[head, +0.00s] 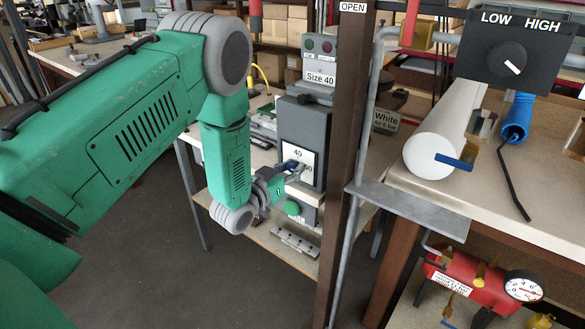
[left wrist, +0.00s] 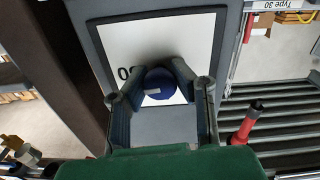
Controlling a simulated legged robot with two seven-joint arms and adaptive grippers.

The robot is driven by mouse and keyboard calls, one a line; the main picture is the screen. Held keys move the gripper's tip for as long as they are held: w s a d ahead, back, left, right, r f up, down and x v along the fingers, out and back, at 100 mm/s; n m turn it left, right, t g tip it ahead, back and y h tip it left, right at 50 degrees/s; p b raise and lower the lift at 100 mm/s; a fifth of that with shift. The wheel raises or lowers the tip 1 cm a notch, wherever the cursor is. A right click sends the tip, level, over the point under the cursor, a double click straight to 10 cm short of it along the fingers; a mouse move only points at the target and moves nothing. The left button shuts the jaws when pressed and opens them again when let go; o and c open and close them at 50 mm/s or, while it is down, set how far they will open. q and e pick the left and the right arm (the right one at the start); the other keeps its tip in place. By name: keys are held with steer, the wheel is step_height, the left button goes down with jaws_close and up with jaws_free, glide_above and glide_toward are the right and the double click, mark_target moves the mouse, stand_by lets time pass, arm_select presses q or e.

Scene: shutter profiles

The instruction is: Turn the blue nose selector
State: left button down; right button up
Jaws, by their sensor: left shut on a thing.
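The blue nose selector (left wrist: 160,84) is a round blue knob with a pale mark, on a white dial plate (left wrist: 203,32) of a dark grey machine. In the head view the machine (head: 301,118) stands upright on a bench, and its plate (head: 296,155) shows "40" at the top and a partly covered number at the right. My left gripper (left wrist: 158,76) is shut on the selector, one finger on each side. In the head view my left gripper (head: 287,178) is at the plate and hides most of the knob. My right gripper is out of view.
A "Size 40" sign (head: 320,78) stands above the machine. A brown post (head: 345,140) rises just right of it. A red tank (head: 470,278) is below.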

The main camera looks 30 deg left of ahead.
arm_select(q)
steer(key=n, duration=0.2)
steer(key=shift+w+a+r+n, duration=0.1)
steer(key=shift+r+n, duration=0.2)
steer(key=n, duration=0.3)
steer(key=shift+a+n, duration=0.25)
steer(key=shift+n, duration=0.95)
steer(key=n+b, duration=0.1)
steer(key=n, duration=0.3)
steer(key=shift+f, duration=0.2)
steer(key=n+b, duration=0.2)
steer(key=n, duration=0.2)
steer(key=shift+f+n, duration=0.1)
steer(key=shift+n, duration=0.2)
steer(key=shift+b, duration=0.3)
steer(key=shift+f, duration=0.1)
